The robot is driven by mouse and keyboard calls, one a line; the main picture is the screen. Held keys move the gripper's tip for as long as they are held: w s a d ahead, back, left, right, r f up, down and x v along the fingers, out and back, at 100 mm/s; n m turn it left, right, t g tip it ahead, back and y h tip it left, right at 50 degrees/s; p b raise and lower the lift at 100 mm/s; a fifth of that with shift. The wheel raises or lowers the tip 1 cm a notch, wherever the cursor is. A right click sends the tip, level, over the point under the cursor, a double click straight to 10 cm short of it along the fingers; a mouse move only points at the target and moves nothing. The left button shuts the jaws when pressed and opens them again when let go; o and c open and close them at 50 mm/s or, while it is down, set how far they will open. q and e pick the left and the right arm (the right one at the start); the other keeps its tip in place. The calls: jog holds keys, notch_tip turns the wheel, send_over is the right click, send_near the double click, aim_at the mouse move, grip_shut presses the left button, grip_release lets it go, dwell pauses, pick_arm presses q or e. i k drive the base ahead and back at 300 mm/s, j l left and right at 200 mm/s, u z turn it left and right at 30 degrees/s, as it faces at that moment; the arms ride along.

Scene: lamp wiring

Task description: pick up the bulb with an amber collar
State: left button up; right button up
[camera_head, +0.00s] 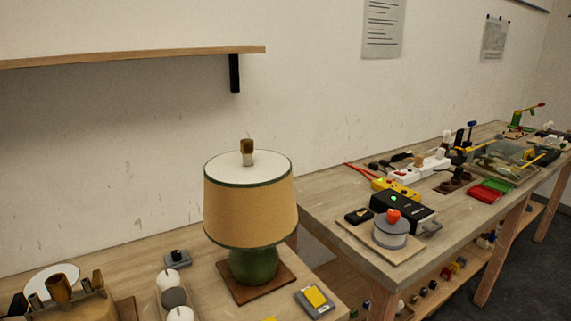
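Two round white shapes that look like bulbs, a far one (171,279) and a near one (181,314), sit in a light tray (160,300) on the near table, with a grey disc (174,297) between them. The near one is cut by the bottom edge of the picture. I cannot make out an amber collar on either of them. Neither of my grippers is in view.
A table lamp with a tan shade (250,205) and green base stands on a brown board (228,285). A tan object with brass-coloured cups (60,290) is at lower left. A grey-and-yellow block (314,300) lies right of the lamp. The right workbench (325,200) is cluttered.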

aim_at(168, 278)
jog(key=i+u, duration=0.1)
jog(key=u, duration=0.25)
jog(key=i+l+u, duration=0.15)
jog(key=u, duration=0.2)
jog(key=i+l+u, duration=0.1)
jog(key=u, duration=0.25)
